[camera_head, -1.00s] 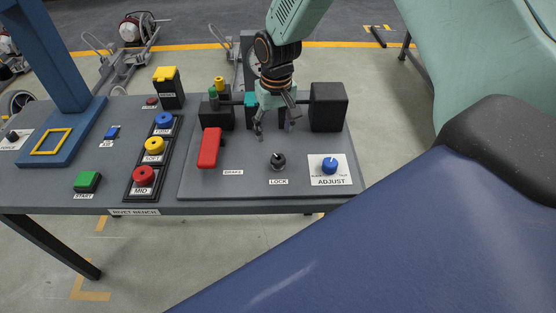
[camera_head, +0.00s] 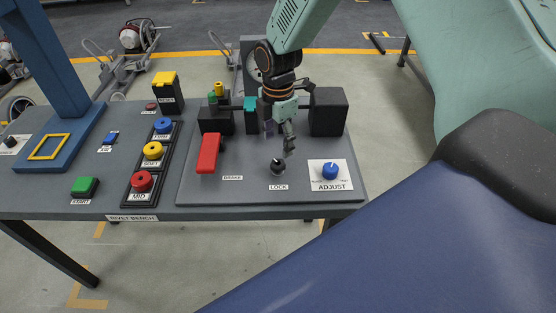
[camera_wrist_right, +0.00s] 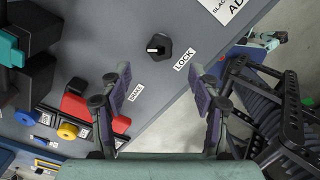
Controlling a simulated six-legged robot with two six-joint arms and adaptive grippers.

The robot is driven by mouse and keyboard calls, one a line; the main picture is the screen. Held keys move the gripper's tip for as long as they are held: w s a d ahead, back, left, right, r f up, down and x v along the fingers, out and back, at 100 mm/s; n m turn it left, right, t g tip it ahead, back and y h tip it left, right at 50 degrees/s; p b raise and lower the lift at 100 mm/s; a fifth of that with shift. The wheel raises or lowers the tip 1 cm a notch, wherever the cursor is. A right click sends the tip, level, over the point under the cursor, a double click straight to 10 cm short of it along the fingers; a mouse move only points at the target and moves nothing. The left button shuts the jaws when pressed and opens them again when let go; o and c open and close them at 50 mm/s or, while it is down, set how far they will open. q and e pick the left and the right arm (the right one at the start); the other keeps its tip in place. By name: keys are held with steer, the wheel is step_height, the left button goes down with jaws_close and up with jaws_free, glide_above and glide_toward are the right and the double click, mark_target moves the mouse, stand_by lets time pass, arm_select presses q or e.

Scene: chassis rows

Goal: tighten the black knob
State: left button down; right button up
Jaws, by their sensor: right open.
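The black knob (camera_head: 278,166) with a white pointer line stands on the grey panel just above the LOCK label. It also shows in the right wrist view (camera_wrist_right: 158,46), beyond my fingertips and a little left of the middle between them. My right gripper (camera_head: 280,145) hangs just behind and above the knob in the head view, fingers pointing down. In the right wrist view its two fingers (camera_wrist_right: 168,85) are wide apart with nothing between them, and the knob is not touched. My left gripper is in neither view.
A red brake lever (camera_head: 209,152) is left of the knob, and a blue ADJUST knob (camera_head: 330,168) is right of it. Black blocks (camera_head: 328,112) stand behind. Coloured buttons (camera_head: 153,150) line the bench further left. The panel around the knob is clear.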

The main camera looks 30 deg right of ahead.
mark_target(278, 163)
step_height(278, 163, down, 8)
steer(key=shift+r, duration=0.15)
stand_by(0.3)
steer(key=shift+c, duration=0.5)
steer(key=c, duration=1.1)
